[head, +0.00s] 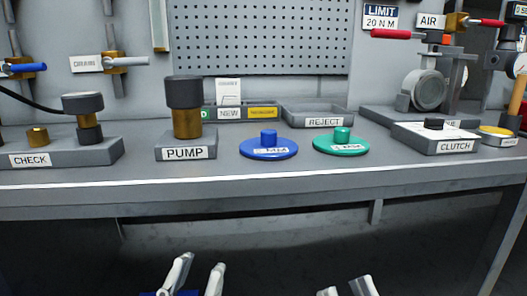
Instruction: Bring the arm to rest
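My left gripper (201,264) shows at the bottom edge, left of the middle, in the head view. Its two pale fingers stand apart with nothing between them. My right gripper (346,286) shows at the bottom edge, right of the middle. Only its fingertips are in view, apart and with nothing visible between them. Both grippers appear in front of and below the bench's front edge, touching nothing that I can see. The rest of both arms is mostly out of view.
The grey workbench (220,180) bears a PUMP block (185,152), a CHECK block (60,154), blue (268,151) and green (340,147) discs, a REJECT tray (322,121) and a CLUTCH block (437,141). A pegboard (262,38) is behind. The space below the bench edge looks clear.

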